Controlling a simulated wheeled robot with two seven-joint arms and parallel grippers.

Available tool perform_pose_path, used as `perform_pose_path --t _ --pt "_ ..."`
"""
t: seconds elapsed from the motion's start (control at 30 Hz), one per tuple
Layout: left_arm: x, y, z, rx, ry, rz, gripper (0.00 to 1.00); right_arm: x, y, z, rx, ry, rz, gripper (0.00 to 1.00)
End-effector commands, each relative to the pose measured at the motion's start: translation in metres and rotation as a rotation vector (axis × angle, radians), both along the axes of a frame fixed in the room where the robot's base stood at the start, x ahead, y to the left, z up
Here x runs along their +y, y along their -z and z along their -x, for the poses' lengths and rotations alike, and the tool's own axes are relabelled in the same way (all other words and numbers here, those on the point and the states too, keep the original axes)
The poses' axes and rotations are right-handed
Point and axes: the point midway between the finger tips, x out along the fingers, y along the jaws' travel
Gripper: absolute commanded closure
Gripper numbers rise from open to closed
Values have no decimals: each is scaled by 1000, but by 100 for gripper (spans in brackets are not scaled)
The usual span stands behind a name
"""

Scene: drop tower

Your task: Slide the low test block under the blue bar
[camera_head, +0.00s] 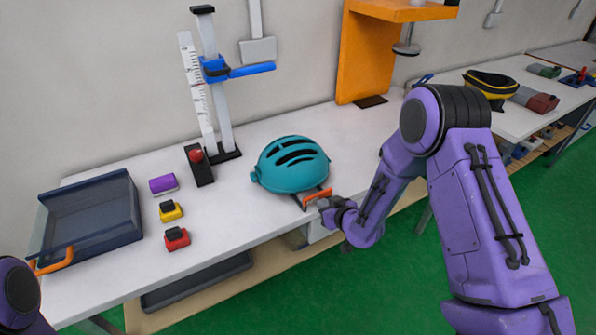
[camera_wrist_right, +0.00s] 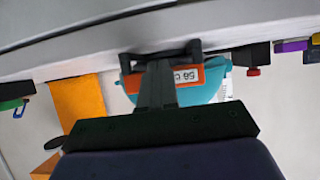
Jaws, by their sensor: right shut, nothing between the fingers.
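The drop tower stands at the back of the white table with its blue bar (camera_head: 252,70) raised well above the tabletop. Small purple (camera_head: 163,184), yellow (camera_head: 170,211) and red (camera_head: 177,238) blocks lie left of it; I cannot tell which is the low test block. My right gripper (camera_head: 326,205) is at the table's front edge, by the orange labelled front piece (camera_head: 318,196) below a teal helmet (camera_head: 291,163). In the right wrist view its fingers (camera_wrist_right: 158,80) are together in front of that piece, holding nothing. My left gripper is out of view.
A black box with a red button (camera_head: 199,164) stands beside the tower's foot. A dark grey tray (camera_head: 91,213) is at the left end. An orange stand (camera_head: 364,57) is at the back right. Tabletop between the blocks and helmet is clear.

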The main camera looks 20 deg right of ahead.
Motion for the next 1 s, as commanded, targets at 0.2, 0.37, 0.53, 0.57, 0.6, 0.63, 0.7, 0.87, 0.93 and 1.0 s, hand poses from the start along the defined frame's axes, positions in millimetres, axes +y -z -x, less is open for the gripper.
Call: perform_pose_path --t 0.2,0.37,0.53,0.57,0.6,0.63,0.7,0.87,0.93,1.0 --pt "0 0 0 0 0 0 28 0 -1 -1 -2 0 0 100" --pt "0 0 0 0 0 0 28 0 0 -2 -2 0 0 100" --pt "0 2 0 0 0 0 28 1 0 -14 -3 0 1 100" --pt "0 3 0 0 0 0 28 1 0 -17 -3 0 1 100" --pt "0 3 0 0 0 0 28 1 0 -20 -3 0 1 100" --pt "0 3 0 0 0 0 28 1 0 -23 -3 0 1 100" --pt "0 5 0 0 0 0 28 1 0 -29 -3 0 1 100" --pt "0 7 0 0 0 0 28 2 0 -42 -3 0 1 100" --pt "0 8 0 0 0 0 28 2 1 -48 -2 0 0 100" --pt "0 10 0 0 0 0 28 2 1 -54 -2 0 1 100"
